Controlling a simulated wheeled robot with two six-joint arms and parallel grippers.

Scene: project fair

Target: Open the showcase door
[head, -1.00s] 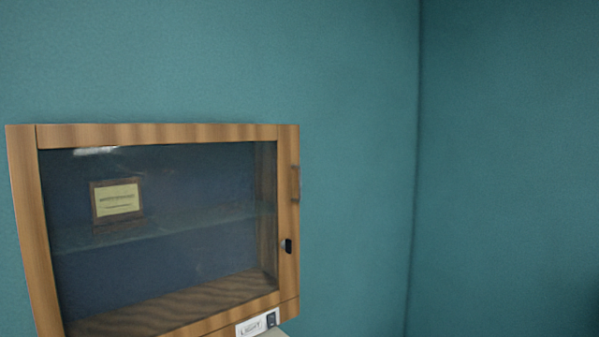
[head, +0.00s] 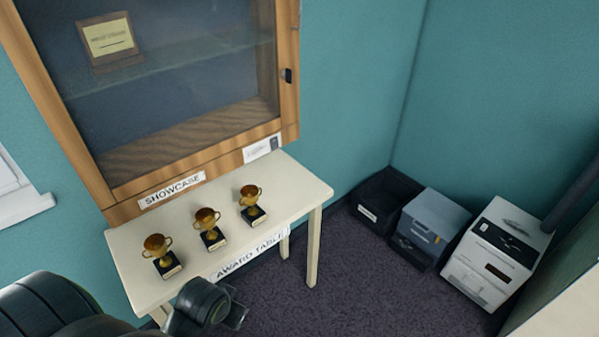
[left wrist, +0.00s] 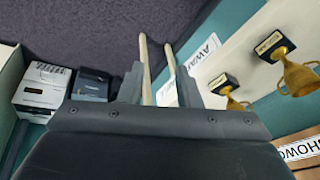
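The wooden showcase (head: 98,175) hangs on the teal wall at the upper left of the head view, its top cut off. Its glass door (head: 190,70) looks shut. A small dark fitting (head: 288,75) sits on the right side of the frame. Behind the glass, a framed card (head: 108,37) stands on a shelf. My left arm shows at the bottom left of the head view, below and in front of the showcase. In the left wrist view my left gripper (left wrist: 158,88) has its fingers apart with nothing between them. My right gripper is not in view.
A white award table (head: 305,182) with three gold trophies (head: 207,222) stands under the showcase, close to my left arm. A black bin (head: 375,205), a blue-grey box (head: 435,218) and a white machine (head: 500,245) stand on the floor at right. Carpet between is clear.

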